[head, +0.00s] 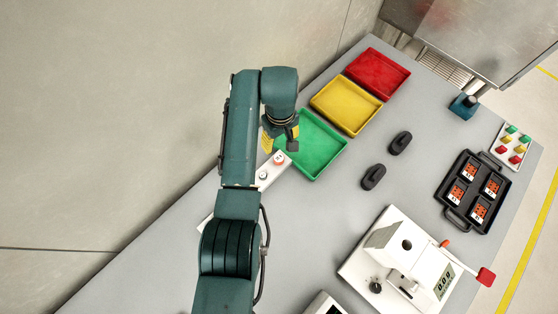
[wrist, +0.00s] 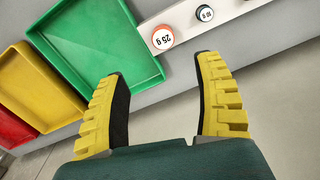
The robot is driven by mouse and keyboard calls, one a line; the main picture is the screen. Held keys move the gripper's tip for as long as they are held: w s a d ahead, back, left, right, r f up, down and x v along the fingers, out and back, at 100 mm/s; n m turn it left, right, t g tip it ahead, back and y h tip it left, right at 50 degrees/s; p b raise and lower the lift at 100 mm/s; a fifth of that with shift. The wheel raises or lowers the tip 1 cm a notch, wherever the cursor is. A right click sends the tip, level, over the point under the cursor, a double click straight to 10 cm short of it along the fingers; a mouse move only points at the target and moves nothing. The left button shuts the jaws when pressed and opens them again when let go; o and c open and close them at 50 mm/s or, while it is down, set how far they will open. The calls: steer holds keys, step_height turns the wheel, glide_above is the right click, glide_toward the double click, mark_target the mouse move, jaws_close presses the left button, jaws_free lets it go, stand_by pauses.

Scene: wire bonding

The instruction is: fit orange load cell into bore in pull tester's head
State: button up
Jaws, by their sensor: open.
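The orange load cell (head: 279,158), a round white-faced piece with an orange rim, sits on a white strip (head: 252,188). In the wrist view the load cell (wrist: 163,38) reads "25 g" and lies beyond the fingertips, near the gap between them. My gripper (head: 279,142) is open and empty, above the strip's end by the green tray; its yellow fingers (wrist: 160,68) show in the wrist view. The white pull tester (head: 385,238) stands at the lower right, with a dark round bore (head: 406,244) on its head, a display and a red-ended lever.
A dark-rimmed piece (wrist: 204,13) sits beside the load cell on the strip. Green (head: 328,175), yellow (head: 345,105) and red (head: 378,73) trays line the back. Two black pieces (head: 373,177) and a black carrier (head: 451,211) lie to the right. Bare table separates strip and tester.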

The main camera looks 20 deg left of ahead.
mark_target(279, 158)
step_height(279, 158, down, 7)
steer(key=shift+f+b, duration=0.15)
steer(key=shift+b, duration=0.35)
steer(key=f, duration=0.3)
steer(key=f+b, duration=0.1)
steer(key=f, duration=0.1)
steer(key=shift+s+a, duration=0.1)
steer(key=shift+s, duration=0.2)
steer(key=shift+f, duration=0.25)
jaws_close()
